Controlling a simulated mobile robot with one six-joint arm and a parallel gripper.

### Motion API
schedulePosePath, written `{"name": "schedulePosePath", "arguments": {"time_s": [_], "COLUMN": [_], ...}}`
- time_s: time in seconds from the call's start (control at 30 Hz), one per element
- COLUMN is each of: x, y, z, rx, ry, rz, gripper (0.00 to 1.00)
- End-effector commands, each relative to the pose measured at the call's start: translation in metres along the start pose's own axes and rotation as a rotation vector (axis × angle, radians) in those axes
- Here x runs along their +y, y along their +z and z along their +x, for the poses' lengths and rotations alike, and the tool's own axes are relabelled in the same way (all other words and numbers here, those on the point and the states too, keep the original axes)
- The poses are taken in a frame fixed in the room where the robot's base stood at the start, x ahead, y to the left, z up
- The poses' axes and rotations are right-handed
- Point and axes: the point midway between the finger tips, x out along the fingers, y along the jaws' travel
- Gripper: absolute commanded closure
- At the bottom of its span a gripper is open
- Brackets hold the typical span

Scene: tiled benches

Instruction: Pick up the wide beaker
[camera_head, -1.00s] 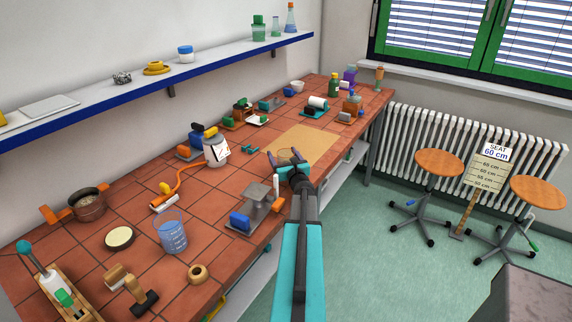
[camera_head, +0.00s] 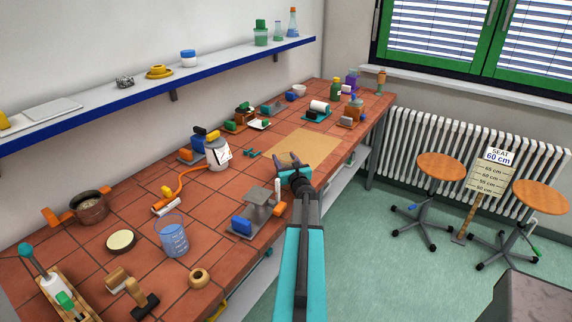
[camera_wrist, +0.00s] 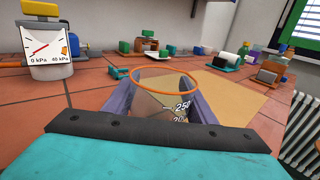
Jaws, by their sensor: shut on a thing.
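The wide beaker (camera_wrist: 165,84) is clear, with an orange rim and white graduation marks including 250. In the wrist view it stands between the two fingers of my gripper (camera_wrist: 160,104), which is shut on it. Its lower part is hidden by my gripper's body.
The tan mat (camera_head: 303,147) lies just beyond my gripper. A grey-plated stand (camera_head: 262,198) is close on the left. A blue-rimmed beaker (camera_head: 173,238) stands nearer on the tiled bench (camera_head: 120,208). A gauge jar (camera_head: 217,155) is behind left. The shelf (camera_head: 215,70) runs above.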

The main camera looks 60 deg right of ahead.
Motion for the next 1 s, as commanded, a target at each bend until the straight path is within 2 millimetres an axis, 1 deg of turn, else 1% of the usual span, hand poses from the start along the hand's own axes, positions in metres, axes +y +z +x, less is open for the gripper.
{"name": "schedulePosePath", "arguments": {"time_s": [0.17, 0.27, 0.43, 0.8, 1.0], "x": [0.0, 0.0, 0.0, 0.0, 0.0], "y": [0.005, 0.012, 0.03, 0.081, 0.097], "z": [0.0, 0.0, -0.001, -0.001, 0.0], "rx": [0.0, -0.001, -0.002, -0.002, -0.001], "ry": [0.0, 0.0, 0.0, -0.001, 0.0], "rz": [-0.001, -0.001, -0.003, -0.002, -0.001], "gripper": [0.74, 0.74, 0.74, 0.74, 0.74]}}
